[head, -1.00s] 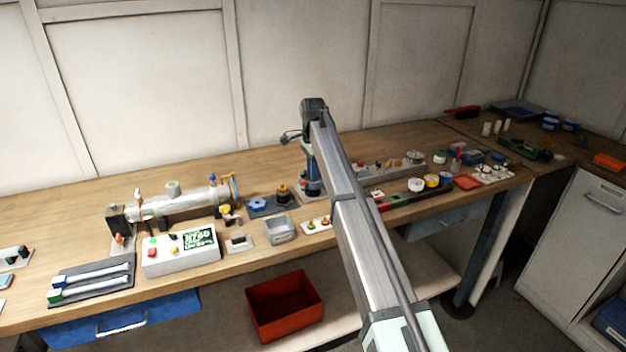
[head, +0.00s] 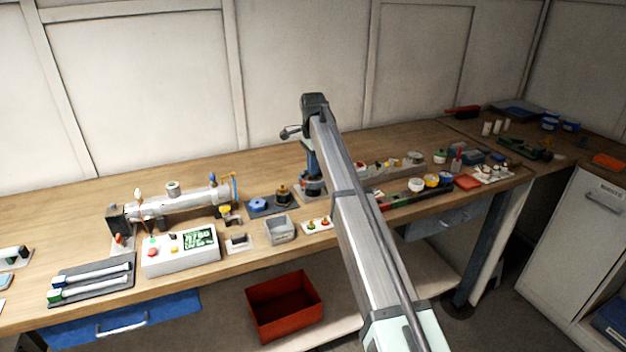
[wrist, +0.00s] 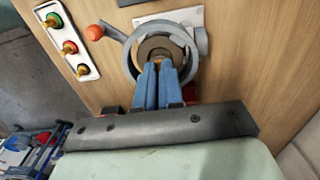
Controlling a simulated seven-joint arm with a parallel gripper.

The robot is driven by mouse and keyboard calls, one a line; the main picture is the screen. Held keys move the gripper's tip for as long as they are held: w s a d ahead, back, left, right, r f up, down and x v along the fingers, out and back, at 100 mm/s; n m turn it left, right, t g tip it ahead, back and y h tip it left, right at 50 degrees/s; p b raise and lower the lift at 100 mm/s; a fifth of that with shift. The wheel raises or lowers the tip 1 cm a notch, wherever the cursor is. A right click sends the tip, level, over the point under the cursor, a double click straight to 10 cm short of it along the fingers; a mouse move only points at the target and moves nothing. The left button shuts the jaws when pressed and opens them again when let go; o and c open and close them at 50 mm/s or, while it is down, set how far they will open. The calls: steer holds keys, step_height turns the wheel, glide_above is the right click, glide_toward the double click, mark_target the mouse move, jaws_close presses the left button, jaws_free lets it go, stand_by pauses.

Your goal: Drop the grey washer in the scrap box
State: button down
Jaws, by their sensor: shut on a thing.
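My gripper (wrist: 160,66) points down at the bench, its blue fingers close together. In the wrist view the fingertips meet the near edge of a dull grey-brown ring, which I take for the grey washer (wrist: 160,42). The fingers are shut on it, and they hide part of it. The washer lies within a larger grey round fixture (wrist: 121,49); I cannot tell whether it touches the fixture. In the head view my gripper (head: 311,176) is small and partly hidden by my arm. A red open box (head: 285,303), probably the scrap box, sits below the bench front; no label is readable.
A white control box (head: 180,251) and a metal cylinder (head: 180,202) are to the left. A red-tipped lever (wrist: 95,32) sticks out beside the fixture.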

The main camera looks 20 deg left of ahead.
steer(key=shift+r, duration=1.7)
steer(key=shift+s+d+n, duration=0.2)
steer(key=shift+s+n, duration=0.05)
steer(key=shift+n, duration=0.45)
steer(key=s+d+n, duration=0.1)
steer(key=n, duration=0.1)
steer(key=s+d+n, duration=0.1)
steer(key=d, duration=0.1)
steer(key=shift+s+f+n, duration=0.25)
steer(key=shift+f+n, duration=0.1)
steer(key=shift+n, duration=0.05)
steer(key=s+d+f, duration=0.1)
steer(key=s+d, duration=0.2)
steer(key=d, duration=1.2)
steer(key=s+d+f+n, duration=0.15)
steer(key=s+d, duration=0.25)
steer(key=d, duration=1)
steer(key=s+d+f, duration=0.1)
steer(key=s+d, duration=0.2)
steer(key=d, duration=1.2)
steer(key=s+d+f+n, duration=0.1)
steer(key=s+d+f, duration=0.1)
steer(key=f, duration=0.4)
steer(key=s+d+f+n, duration=0.1)
steer(key=d+f, duration=0.2)
steer(key=f, duration=0.3)
steer(key=shift+s+d, duration=0.3)
steer(key=shift+s, duration=0.05)
